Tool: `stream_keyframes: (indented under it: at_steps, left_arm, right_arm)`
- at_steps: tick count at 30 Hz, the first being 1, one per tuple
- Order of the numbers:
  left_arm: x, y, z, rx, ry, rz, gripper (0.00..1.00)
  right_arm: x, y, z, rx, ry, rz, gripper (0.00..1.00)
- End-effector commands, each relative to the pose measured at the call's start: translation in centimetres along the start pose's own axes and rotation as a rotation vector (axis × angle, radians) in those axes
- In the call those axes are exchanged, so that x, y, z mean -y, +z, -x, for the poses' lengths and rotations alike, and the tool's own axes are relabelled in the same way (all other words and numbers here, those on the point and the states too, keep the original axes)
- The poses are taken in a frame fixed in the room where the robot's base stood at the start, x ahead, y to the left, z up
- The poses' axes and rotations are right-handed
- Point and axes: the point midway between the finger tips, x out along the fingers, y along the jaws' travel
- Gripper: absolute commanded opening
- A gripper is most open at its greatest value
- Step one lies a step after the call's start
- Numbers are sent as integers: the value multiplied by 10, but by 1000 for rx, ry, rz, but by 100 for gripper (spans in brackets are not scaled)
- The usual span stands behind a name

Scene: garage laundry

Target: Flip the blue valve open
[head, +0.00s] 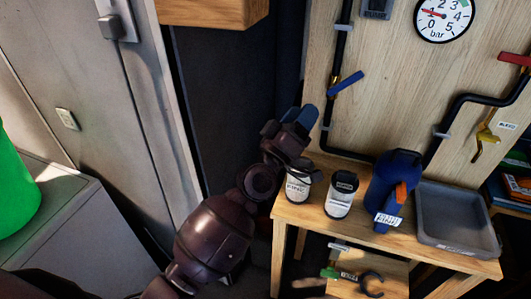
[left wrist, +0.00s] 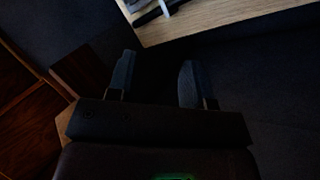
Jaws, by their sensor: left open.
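The blue valve handle (head: 346,83) sits on a black pipe on the wooden wall board. It slants up to the right across the pipe. My left gripper (head: 299,116) is open and empty, below and to the left of the blue handle and apart from it in the picture. Its two fingers (left wrist: 156,82) show spread in the left wrist view, with nothing between them. The blue handle cannot be made out in that dark view. My right gripper is not in view.
A pressure gauge (head: 444,15), a red handle (head: 515,59) and a yellow handle (head: 486,140) are on the board (head: 400,90). Below, a wooden bench (head: 345,236) holds two labelled containers, a blue bottle (head: 394,178) and a grey tray (head: 455,218), close to my left arm.

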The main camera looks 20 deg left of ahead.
Motion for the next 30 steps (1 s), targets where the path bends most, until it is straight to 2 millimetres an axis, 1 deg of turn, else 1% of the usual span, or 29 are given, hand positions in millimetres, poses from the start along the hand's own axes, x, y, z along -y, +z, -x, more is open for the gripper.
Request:
stream_keyframes:
  at_steps: [6,11,18,24,30]
  left_arm:
    - [14,-6,32,2,-55,138,47]
    - [24,-6,55,17,-96,183,47]
    - [38,-1,86,47,-152,181,47]
    - [44,2,99,60,-178,178,47]
    - [46,3,102,63,-185,178,47]
  right_arm:
    - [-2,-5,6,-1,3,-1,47]
    - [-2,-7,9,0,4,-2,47]
    - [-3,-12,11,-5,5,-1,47]
    - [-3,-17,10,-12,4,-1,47]
    - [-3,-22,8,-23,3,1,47]
